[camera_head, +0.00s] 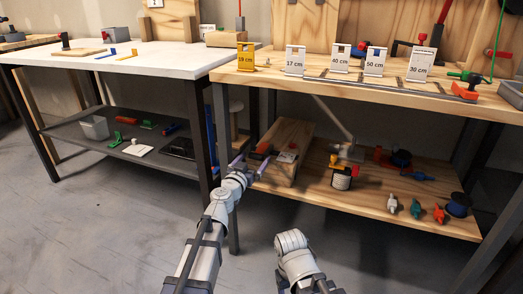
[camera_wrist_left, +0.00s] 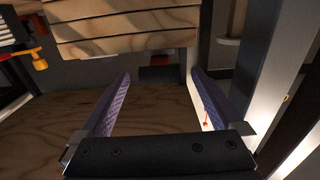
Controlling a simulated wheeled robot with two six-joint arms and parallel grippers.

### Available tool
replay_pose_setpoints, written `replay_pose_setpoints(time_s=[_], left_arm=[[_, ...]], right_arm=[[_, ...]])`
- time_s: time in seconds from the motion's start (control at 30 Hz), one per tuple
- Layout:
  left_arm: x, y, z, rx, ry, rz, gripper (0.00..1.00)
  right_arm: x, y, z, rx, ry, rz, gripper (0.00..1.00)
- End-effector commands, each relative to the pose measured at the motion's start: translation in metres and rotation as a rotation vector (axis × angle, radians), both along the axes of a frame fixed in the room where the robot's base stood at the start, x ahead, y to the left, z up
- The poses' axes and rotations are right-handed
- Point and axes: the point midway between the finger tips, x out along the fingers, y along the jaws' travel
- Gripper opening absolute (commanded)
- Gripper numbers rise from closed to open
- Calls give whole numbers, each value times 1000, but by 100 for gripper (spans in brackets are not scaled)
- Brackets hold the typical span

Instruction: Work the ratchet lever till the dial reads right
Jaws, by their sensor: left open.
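My left gripper (camera_head: 249,168) is at the box's left end. In the left wrist view its purple fingers (camera_wrist_left: 158,100) are apart with nothing between them, and the wooden box (camera_wrist_left: 120,35) shows above them.
A dark bench leg (camera_head: 222,150) stands close left of my left gripper. The bench top (camera_head: 310,80) overhangs it. The floor in front is clear.

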Motion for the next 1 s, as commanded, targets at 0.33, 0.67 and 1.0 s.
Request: replay_pose_setpoints(time_s=[0.33,0.67,1.0], left_arm=[[64,-20,0,0,0,-1,100],[70,-23,0,0,0,0,100],[70,-23,0,0,1,0,66]], right_arm=[[0,0,0,0,0,0,66],[0,0,0,0,0,0,66],[0,0,0,0,0,0,66]])
